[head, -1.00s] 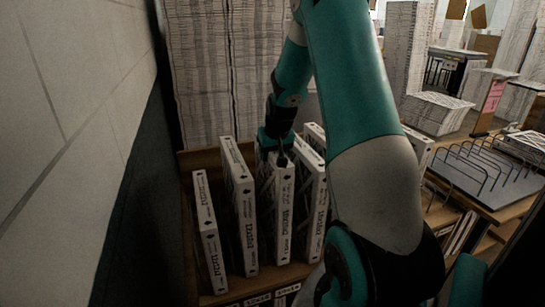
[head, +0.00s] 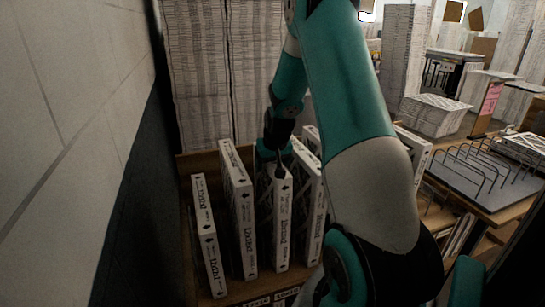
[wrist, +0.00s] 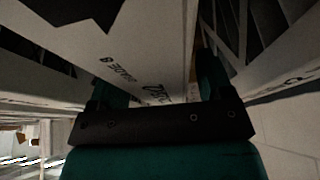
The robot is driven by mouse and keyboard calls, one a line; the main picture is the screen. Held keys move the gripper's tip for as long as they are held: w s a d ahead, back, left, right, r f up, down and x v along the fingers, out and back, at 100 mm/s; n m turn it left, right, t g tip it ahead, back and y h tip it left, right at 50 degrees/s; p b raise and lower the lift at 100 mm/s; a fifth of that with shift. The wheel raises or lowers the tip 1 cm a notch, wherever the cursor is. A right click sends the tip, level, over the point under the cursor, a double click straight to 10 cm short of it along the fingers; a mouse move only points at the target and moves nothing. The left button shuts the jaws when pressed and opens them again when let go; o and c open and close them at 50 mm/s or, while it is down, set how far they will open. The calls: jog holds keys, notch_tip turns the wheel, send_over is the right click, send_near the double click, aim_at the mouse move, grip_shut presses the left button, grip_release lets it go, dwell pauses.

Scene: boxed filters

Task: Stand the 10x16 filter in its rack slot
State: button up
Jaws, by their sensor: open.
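Several white boxed filters stand on edge side by side in a wooden bin at the lower middle of the head view. My gripper (head: 279,168) is at the top of the third filter from the left (head: 283,220). In the wrist view my gripper's open fingers (wrist: 160,85) lie on either side of a white filter edge (wrist: 150,60) with black print. I cannot tell whether they touch it. The size labels are too small or blurred to read surely, so I cannot tell which is the 10x16 filter. A wire rack (head: 470,165) stands on the right-hand table.
The bin's neighbouring filters (head: 238,215) and (head: 310,205) stand close on both sides of my gripper. A block wall is at the left. Tall white stacks (head: 225,75) rise behind. A flat white item (head: 525,145) lies beside the rack.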

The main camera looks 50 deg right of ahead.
jog(key=b+v, duration=0.2)
jog(key=v, duration=1)
jog(key=shift+r+b, duration=0.1)
jog(key=shift+b, duration=0.25)
jog(key=s+a+r+n+y, duration=0.15)
jog(key=a+n, duration=0.25)
jog(key=a, duration=1)
jog(key=s+a+r+n+y, duration=0.1)
jog(key=s+a+n+y, duration=0.15)
jog(key=a, duration=1.15)
jog(key=s+a+n+g+y, duration=0.2)
jog(key=s+a+n, duration=0.5)
jog(key=s+a, duration=0.5)
jog(key=s+g, duration=0.1)
jog(key=s, duration=0.1)
jog(key=shift+s+a+g+y, duration=0.2)
jog(key=shift+s+g+y, duration=0.1)
jog(key=shift+g, duration=0.1)
jog(key=shift+f, duration=0.2)
jog(key=shift+f+b, duration=0.8)
jog(key=shift+b, duration=0.05)
